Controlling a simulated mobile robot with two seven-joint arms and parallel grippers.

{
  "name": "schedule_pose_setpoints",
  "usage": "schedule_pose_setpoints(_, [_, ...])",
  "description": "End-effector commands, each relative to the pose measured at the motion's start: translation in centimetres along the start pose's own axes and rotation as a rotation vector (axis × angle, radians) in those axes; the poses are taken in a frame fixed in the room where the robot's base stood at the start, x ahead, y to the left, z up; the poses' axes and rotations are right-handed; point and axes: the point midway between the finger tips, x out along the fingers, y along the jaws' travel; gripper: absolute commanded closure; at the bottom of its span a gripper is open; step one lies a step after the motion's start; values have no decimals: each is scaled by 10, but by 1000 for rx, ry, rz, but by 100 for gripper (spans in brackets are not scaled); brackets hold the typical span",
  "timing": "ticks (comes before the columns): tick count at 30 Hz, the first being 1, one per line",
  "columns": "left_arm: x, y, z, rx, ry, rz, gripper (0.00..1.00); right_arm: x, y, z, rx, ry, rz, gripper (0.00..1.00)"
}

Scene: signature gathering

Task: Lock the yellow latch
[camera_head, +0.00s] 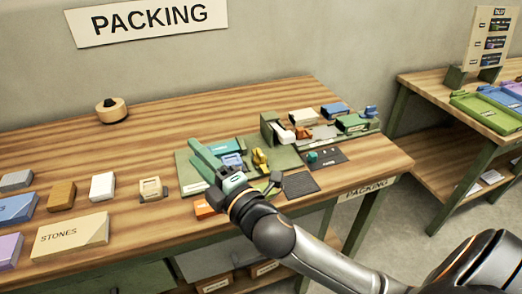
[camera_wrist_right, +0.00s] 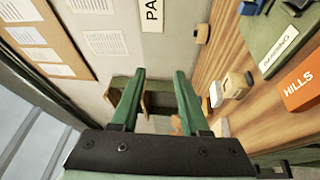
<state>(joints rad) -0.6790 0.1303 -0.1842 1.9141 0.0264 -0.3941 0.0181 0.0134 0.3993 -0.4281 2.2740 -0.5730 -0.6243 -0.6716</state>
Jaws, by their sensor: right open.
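The yellow latch (camera_head: 260,160) stands on a green board (camera_head: 188,180) in the middle of the packing table in the head view. My right gripper (camera_head: 197,152) is open, its green fingers pointing up and left, over the left part of the board. It is left of the latch and apart from it. Nothing shows between the fingers in the right wrist view (camera_wrist_right: 153,75), and the latch cannot be made out there. Part of the board is hidden behind my right gripper. My left gripper is not in view.
A teal block and a blue block (camera_head: 233,160) lie beside the latch. Right of it are a green box (camera_head: 268,128), small colored blocks and dark mats (camera_head: 300,184). An orange block (camera_head: 205,208) is near the front edge. The back left of the table is mostly clear.

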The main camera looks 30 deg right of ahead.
Motion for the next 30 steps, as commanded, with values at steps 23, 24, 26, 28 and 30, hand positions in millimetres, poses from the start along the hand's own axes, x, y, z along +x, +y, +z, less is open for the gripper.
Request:
schedule_pose_setpoints(23, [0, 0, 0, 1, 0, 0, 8, 1, -31, -14, 2149, -1112, -1161, 55])
schedule_pose_setpoints(24, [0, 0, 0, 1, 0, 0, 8, 4, -32, 17, 2028, -1130, -1071, 55])
schedule_pose_setpoints(26, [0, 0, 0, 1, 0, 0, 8, 7, -27, 62, 1870, -1163, -953, 55])
schedule_pose_setpoints(28, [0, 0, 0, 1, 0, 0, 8, 6, -18, 106, 1719, -1208, -846, 55])
schedule_pose_setpoints(30, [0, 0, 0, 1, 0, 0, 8, 3, -8, 140, 1607, -1249, -769, 55])
